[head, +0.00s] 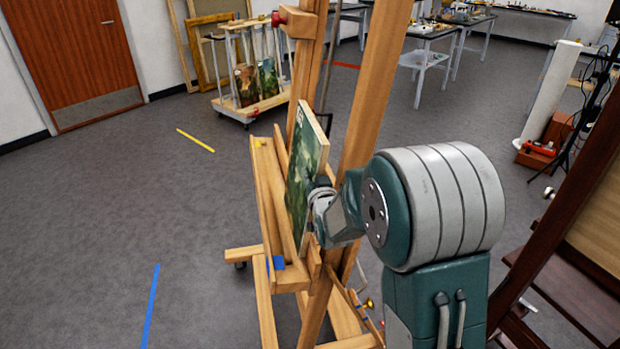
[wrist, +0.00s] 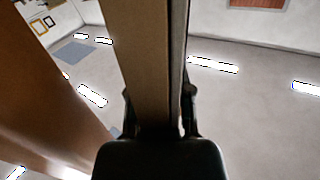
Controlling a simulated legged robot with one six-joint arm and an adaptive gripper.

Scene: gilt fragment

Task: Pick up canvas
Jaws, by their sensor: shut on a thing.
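The canvas (head: 305,165), a thin panel painted in dark green with a pale edge, stands nearly upright at the wooden easel (head: 262,185) in the head view. My gripper (head: 320,200) is at its right-hand side edge and is shut on it, with the fingertips partly hidden by the wrist. In the wrist view the canvas (wrist: 148,60) runs edge-on between the two dark fingers (wrist: 160,108). Its lower end is close to the easel's ledge; I cannot tell whether it touches.
The easel's slanted posts (head: 362,110) rise close beside my arm. A dark wooden frame (head: 555,230) stands at the right. A wheeled rack (head: 250,112) with paintings and worktables (head: 425,58) are farther back. The floor at left is clear, with tape strips.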

